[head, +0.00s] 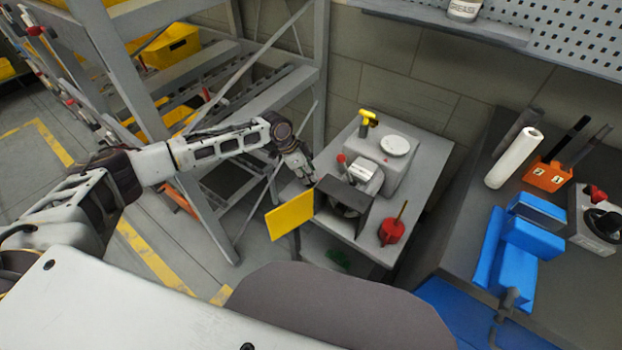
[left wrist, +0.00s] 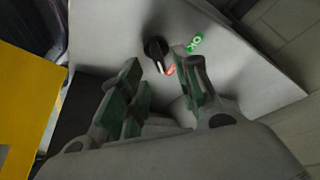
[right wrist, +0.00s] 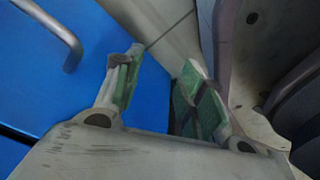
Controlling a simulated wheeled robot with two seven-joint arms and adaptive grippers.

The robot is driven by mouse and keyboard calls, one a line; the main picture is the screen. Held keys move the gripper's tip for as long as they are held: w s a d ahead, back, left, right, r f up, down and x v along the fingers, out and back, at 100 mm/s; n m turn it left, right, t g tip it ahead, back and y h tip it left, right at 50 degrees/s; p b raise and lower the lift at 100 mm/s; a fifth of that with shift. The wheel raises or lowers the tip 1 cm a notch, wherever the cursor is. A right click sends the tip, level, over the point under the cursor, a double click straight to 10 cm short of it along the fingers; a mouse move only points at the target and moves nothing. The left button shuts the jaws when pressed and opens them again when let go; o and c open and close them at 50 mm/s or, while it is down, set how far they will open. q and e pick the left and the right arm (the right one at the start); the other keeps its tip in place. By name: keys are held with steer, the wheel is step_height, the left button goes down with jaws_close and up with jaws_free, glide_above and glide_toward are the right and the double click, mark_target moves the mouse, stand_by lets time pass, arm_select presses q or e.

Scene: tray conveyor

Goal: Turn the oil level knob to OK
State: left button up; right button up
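The oil level knob (left wrist: 156,49) is black and shows in the left wrist view on a pale grey panel (left wrist: 110,38). Its white pointer mark faces down toward a small red label (left wrist: 169,70). A green OK label (left wrist: 195,43) is to the knob's right. My left gripper (left wrist: 162,88) is open, its green-padded fingers short of the knob, with nothing between them. One finger overlaps the view close to the labels. In the head view the left gripper (head: 306,178) is beside the grey machine (head: 402,178); the knob is hidden there. My right gripper (right wrist: 158,88) is open and empty.
A yellow panel (head: 289,213) stands in front of the machine, near the left gripper. A metal rack (head: 314,75) is behind the left arm. A blue cabinet (right wrist: 75,85) is behind the right gripper.

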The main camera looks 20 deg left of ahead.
mark_target(311, 182)
arm_select(q)
steer(key=shift+x, duration=1)
steer(key=shift+w+d+f, duration=0.15)
steer(key=shift+d+f, duration=0.05)
steer(key=shift+f, duration=0.4)
arm_select(e)
steer(key=shift+w+a+r, duration=0.55)
steer(key=shift+w+a, duration=0.05)
steer(key=shift+w, duration=0.25)
arm_select(q)
steer(key=c, duration=0.6)
steer(key=shift+c, duration=0.2)
arm_select(e)
steer(key=shift+s+d+f, duration=0.2)
steer(key=shift+s+d, duration=0.15)
steer(key=shift+d, duration=0.35)
